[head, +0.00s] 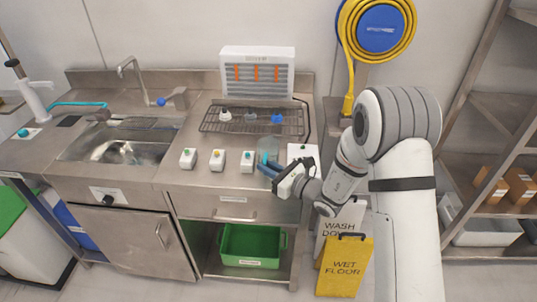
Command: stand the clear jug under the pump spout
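A clear, faintly bluish vessel, which looks like the jug (268,149), stands on the steel counter right of the small boxes. My gripper (264,169) reaches in from the right, and its blue fingers are at the lower part of the vessel. They overlap it in this view, so I cannot tell whether they touch or grip it. The finger gap is too small to judge. A white upright device with a dark top, perhaps the pump (37,102), stands at the far left of the counter.
A sink (122,152) with a tap (133,72) lies between the vessel and the white device. Three small button boxes (217,159) stand along the front of the counter. A wire rack (252,120) with small items is behind. Floor signs (343,268) stand below my arm.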

